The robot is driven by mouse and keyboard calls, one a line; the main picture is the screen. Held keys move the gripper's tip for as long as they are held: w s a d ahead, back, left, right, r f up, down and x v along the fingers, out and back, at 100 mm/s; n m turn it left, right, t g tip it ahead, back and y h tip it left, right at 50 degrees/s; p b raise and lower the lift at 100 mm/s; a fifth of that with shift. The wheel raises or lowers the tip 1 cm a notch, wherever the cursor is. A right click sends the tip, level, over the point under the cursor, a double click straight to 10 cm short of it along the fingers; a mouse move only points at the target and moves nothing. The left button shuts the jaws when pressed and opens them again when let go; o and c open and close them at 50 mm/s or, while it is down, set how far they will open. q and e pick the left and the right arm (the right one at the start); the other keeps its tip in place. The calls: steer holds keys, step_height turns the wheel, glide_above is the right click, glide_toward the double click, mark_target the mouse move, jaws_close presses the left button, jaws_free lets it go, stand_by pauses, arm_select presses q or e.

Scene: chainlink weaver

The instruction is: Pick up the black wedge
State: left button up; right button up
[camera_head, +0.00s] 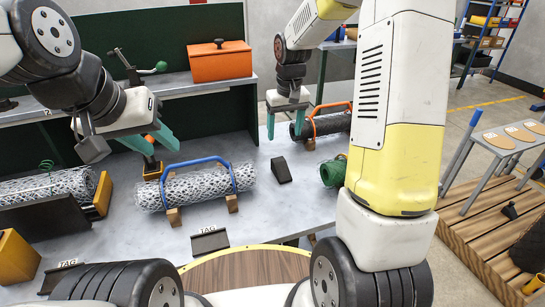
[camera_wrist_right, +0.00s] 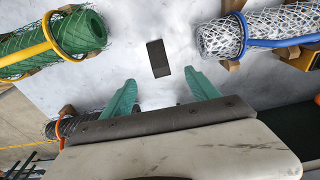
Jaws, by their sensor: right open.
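The black wedge (camera_head: 281,170) lies on the grey table in the middle of the head view, between the wire mesh rolls. In the right wrist view it is a dark rectangle (camera_wrist_right: 158,58) just beyond the fingertips. My right gripper (camera_head: 284,135) is open and empty, with its two teal fingers apart above the table behind the wedge. In the right wrist view the wedge lies ahead of the gap between the fingers (camera_wrist_right: 160,78), not between them. My left gripper (camera_head: 152,146) has its teal fingers apart, near an orange-topped post behind the silver mesh roll.
A silver mesh roll (camera_head: 195,188) with a blue handle lies left of the wedge. A green roll (camera_head: 331,172) lies to the right, and a dark roll (camera_head: 325,124) with an orange handle behind. A black tag holder (camera_head: 210,242) stands in front. The table around the wedge is clear.

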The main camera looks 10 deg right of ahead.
steer(key=g, duration=0.1)
glide_above(280, 163)
steer(key=f, duration=0.9)
steer(key=shift+w+d, duration=0.1)
steer(key=shift+d, duration=0.25)
steer(key=f, duration=0.8)
steer(key=shift+a+f, duration=0.1)
steer(key=shift+a, duration=0.2)
jaws_close()
